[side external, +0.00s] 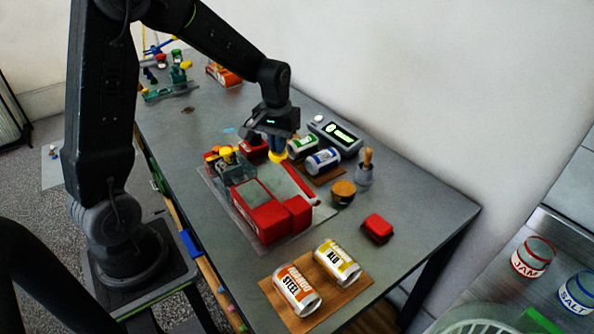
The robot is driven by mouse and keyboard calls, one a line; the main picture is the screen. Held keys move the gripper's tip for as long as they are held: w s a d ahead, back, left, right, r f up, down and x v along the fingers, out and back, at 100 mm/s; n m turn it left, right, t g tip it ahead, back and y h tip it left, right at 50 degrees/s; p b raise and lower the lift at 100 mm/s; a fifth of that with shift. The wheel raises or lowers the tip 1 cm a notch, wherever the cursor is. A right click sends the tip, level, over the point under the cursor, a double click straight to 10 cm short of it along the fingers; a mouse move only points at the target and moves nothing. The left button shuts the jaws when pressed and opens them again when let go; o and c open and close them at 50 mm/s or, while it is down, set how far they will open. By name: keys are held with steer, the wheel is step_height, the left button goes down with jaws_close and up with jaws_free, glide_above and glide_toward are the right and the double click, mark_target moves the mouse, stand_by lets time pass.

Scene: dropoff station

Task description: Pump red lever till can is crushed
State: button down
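A red and grey can crusher (268,222) sits on a pale base plate on the table. A slim red bar (302,184), perhaps its lever, slants along its right side. No can is clearly visible inside the crusher. My gripper (276,150) points down at the crusher's far end, just above or around a yellow part (278,157). A red block (254,149) is just left of it. The fingers are too small and dark to tell whether they are open or touching anything.
An orange-labelled can (297,289) and a yellow-labelled can (338,262) lie on a front wooden board. Green-labelled (301,146) and blue-labelled (322,161) cans lie behind. A grey scale-like device (337,136), wooden-topped pot (343,192) and red box (377,228) are nearby.

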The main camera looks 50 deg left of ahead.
steer(key=shift+s+d+f, duration=0.1)
steer(key=shift+s+f, duration=0.1)
steer(key=shift+f, duration=0.05)
steer(key=shift+f, duration=1.3)
steer(key=shift+f, duration=0.25)
steer(key=shift+w+d+r, duration=0.1)
steer(key=shift+d+r, duration=0.05)
steer(key=shift+r, duration=0.9)
steer(key=shift+d+r, duration=0.15)
steer(key=shift+r, duration=0.95)
steer(key=shift+w+d+r, duration=0.1)
steer(key=shift+d+r, duration=0.05)
steer(key=shift+r, duration=0.9)
